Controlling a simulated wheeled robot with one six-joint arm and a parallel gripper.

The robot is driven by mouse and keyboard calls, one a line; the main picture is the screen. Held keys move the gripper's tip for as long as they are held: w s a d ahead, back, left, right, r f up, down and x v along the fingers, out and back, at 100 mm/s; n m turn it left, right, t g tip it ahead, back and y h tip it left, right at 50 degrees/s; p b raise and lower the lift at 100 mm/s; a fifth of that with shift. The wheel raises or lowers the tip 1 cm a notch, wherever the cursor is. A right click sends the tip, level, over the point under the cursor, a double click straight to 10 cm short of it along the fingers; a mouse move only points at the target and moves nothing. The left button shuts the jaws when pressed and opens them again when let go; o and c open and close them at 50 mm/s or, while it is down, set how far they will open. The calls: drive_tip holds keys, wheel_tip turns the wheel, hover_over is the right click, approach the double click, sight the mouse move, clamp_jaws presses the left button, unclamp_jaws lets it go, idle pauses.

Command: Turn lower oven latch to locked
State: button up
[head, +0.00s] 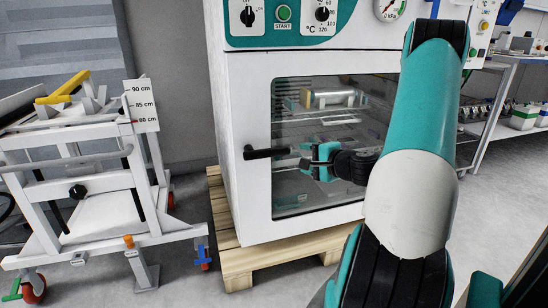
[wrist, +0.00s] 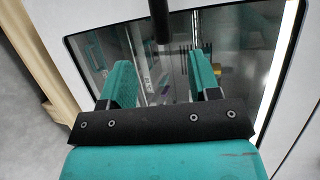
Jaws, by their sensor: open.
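The white oven (head: 246,95) has a closed door with a glass window (head: 340,105). One black latch handle (head: 266,153) sits on the left door frame and lies about horizontal, its free end pointing right over the window edge. My gripper (head: 304,157) is open and empty in front of the glass, just right of the handle's free end. In the wrist view the handle (wrist: 160,22) comes down from the top edge, in line with the gap between the two teal fingers (wrist: 161,68). It appears beyond the fingertips and apart from them.
The oven stands on a wooden pallet (head: 235,259). A white wheeled lift cart (head: 90,180) with a height scale stands to the left. Dials and a green start button (head: 284,13) are above the door. A bench (head: 505,100) stands at the right. Some floor is clear between cart and pallet.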

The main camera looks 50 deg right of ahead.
sight(278, 153)
drive_tip(key=b+x, duration=0.1)
drive_tip(key=x, duration=1.3)
drive_tip(key=shift+w, duration=0.25)
clamp_jaws()
drive_tip(key=shift+a, duration=0.15)
